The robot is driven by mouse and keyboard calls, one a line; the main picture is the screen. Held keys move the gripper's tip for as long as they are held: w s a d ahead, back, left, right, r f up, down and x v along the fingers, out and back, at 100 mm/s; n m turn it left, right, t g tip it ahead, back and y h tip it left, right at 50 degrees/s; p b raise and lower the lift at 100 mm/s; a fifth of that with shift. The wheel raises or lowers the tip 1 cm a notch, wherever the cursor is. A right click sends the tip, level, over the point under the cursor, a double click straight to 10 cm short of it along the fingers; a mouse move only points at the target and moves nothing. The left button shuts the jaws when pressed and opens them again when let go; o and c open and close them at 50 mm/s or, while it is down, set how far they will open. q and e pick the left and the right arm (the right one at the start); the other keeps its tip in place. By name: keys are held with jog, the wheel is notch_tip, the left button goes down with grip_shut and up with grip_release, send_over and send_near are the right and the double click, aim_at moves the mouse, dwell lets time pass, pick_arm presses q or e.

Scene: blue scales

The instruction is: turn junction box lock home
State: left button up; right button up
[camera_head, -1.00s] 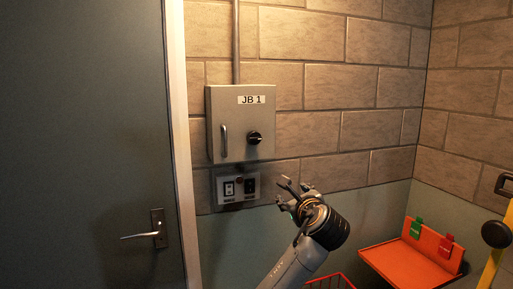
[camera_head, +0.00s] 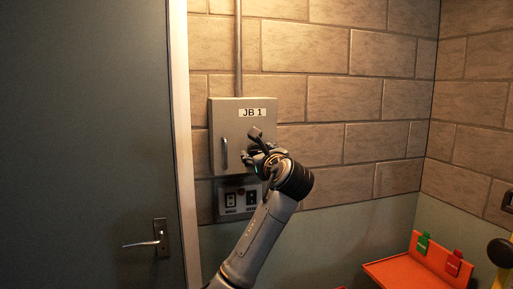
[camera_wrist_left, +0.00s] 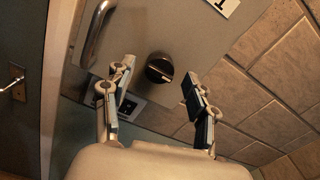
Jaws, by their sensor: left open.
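The grey junction box (camera_head: 229,116), labelled JB 1, hangs on the block wall; its door looks closed. Its vertical bar handle (camera_head: 224,153) is on the left of the door. The round black lock knob shows in the left wrist view (camera_wrist_left: 159,69) with a pale mark line on its face. My right gripper is out of view.
A switch panel (camera_head: 231,201) sits on the wall just under the box. A grey door with a lever handle (camera_head: 142,243) is at left. A red-orange tray (camera_head: 402,272) with green and red tags is at lower right. The wall right of the box is clear.

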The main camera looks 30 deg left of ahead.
aim_at(255, 150)
pick_arm(q)
jog(key=shift+x, duration=1.15)
jog(key=shift+d, duration=0.1)
jog(key=c, duration=1.1)
jog(key=shift+c, duration=0.2)
